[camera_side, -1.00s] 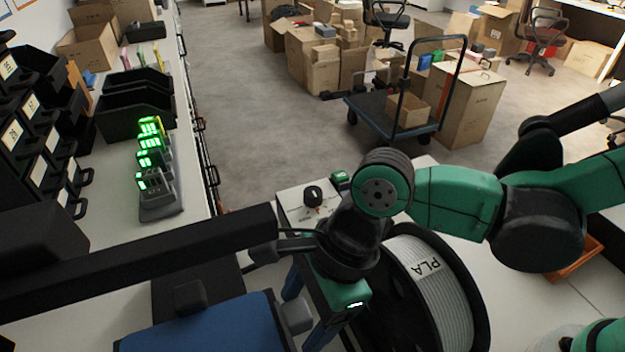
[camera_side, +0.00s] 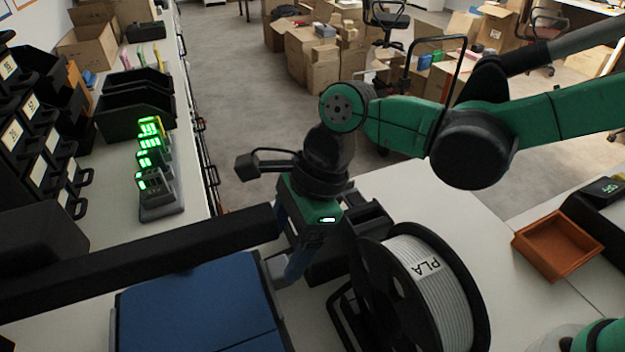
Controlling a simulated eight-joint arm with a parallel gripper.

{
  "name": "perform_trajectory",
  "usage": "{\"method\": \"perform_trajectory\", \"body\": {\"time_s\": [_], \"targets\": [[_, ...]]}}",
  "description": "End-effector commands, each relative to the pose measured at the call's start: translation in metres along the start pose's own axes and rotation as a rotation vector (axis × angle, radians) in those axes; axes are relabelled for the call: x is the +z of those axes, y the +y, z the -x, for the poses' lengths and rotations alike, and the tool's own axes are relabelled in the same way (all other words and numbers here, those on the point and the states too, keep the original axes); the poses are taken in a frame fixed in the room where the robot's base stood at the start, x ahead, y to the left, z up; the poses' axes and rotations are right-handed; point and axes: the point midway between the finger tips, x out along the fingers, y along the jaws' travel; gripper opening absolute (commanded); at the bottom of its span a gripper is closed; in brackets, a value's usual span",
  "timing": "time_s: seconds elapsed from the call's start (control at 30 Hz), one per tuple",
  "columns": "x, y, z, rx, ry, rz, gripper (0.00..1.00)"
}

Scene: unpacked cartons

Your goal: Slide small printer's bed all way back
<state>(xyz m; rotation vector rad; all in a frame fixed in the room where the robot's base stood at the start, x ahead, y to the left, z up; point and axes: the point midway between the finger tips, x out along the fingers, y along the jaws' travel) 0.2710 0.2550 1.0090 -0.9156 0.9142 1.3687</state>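The small printer's blue bed (camera_side: 195,305) lies at the lower left, with its far edge close to the printer's black beam (camera_side: 130,262). A grey tab (camera_side: 276,268) sticks out at the bed's right edge. My gripper (camera_side: 289,240) points down at the beam's right end. Its two blue fingers stand apart, and nothing shows clasped between them. The nearer finger is beside the grey tab; whether it touches is unclear. The far fingertip is hidden behind the beam.
A large spool marked PLA (camera_side: 428,272) stands close right of my gripper. A black device (camera_side: 365,225) sits behind the spool. An orange tray (camera_side: 558,246) lies farther right on the white table. Chargers with green displays (camera_side: 152,165) stand on the left bench.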

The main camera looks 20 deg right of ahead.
Motion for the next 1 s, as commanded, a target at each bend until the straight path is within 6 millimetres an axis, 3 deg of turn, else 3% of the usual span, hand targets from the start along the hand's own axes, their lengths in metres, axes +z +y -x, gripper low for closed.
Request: {"method": "perform_trajectory", "body": {"time_s": [0.17,0.53,1.0], "targets": [[-0.001,0.001,0.033,0.001,0.0,-0.002,0.71],[-0.063,-0.014,0.078,-0.189,0.088,0.452,0.71],[-0.144,-0.008,0.119,-0.311,0.382,1.047,0.71]]}}
